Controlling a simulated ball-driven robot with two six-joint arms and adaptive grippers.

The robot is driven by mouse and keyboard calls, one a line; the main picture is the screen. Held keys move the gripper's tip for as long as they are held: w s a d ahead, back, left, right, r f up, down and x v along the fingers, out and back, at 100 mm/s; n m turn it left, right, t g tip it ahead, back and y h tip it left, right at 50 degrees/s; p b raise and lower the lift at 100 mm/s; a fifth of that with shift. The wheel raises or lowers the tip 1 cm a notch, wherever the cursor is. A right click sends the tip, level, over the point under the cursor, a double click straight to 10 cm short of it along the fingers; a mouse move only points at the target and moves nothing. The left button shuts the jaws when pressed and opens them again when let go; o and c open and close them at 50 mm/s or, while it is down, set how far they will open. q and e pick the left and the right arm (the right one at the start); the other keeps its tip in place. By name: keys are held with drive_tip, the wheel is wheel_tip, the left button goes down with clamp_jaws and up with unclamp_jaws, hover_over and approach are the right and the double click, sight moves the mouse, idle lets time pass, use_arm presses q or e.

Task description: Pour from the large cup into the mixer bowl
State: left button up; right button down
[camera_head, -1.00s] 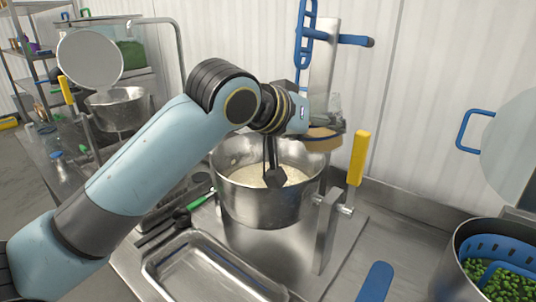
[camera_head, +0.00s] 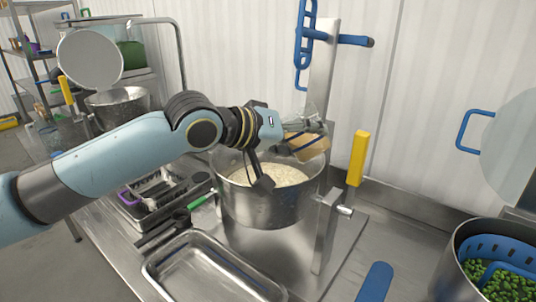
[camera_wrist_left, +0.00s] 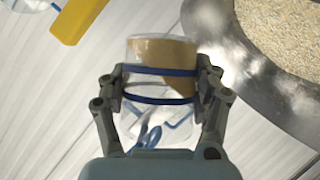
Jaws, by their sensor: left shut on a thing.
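The large cup (camera_head: 312,145) is clear, with tan contents and blue bands. It is tilted above the back right rim of the mixer bowl (camera_head: 262,208), a steel bowl with pale grainy contents. My left gripper (camera_head: 288,138) is shut on the cup. In the left wrist view, my left gripper's fingers (camera_wrist_left: 160,88) press the cup (camera_wrist_left: 155,112) from both sides, and the tan contents lie toward its upper right. The mixer bowl (camera_wrist_left: 207,22) is at the upper right there, apart from the cup. No falling stream is visible. My right gripper is not in view.
A yellow-handled lever (camera_head: 357,158) stands right of the bowl. A blue-handled post (camera_head: 325,70) rises behind it. An empty steel tray (camera_head: 180,288) lies in front. A pot with green pieces (camera_head: 455,250) stands at the right.

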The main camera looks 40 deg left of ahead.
sight(288, 135)
use_arm(q)
drive_tip(key=shift+a+f+n+h, duration=0.15)
drive_tip(key=shift+f+n+h, duration=0.1)
drive_tip(key=shift+n+h, duration=0.2)
idle(0.4)
drive_tip(key=shift+f+n+t+h, duration=0.35)
drive_tip(key=shift+n+t, duration=0.15)
drive_tip(key=shift+n, duration=0.25)
idle(0.6)
drive_tip(key=shift+a+r+n+h+b, duration=0.15)
drive_tip(key=shift+r+n+h+b, duration=0.2)
drive_tip(key=shift+r+n, duration=0.2)
idle(0.6)
drive_tip(key=shift+t, duration=0.3)
drive_tip(key=shift+f+b, duration=0.1)
drive_tip(key=shift+b, duration=0.3)
drive_tip(key=shift+a+f+n+h+b, duration=0.1)
drive_tip(key=shift+f+n+h+b, duration=0.2)
drive_tip(key=shift+n+b, duration=0.6)
drive_tip(key=shift+s+a+f+n+t+h+b, duration=0.15)
drive_tip(key=shift+a+n+t+b, duration=0.2)
drive_tip(key=shift+b, duration=0.45)
drive_tip(key=shift+w+a+f+n+t+h+b, duration=0.15)
drive_tip(key=shift+a+b, duration=0.25)
drive_tip(key=shift+b, duration=0.4)
drive_tip(key=shift+s+a+r+n+t+h+b, duration=0.2)
drive_tip(key=shift+a+r+n+t+b, duration=0.3)
drive_tip(key=shift+n+b, duration=0.65)
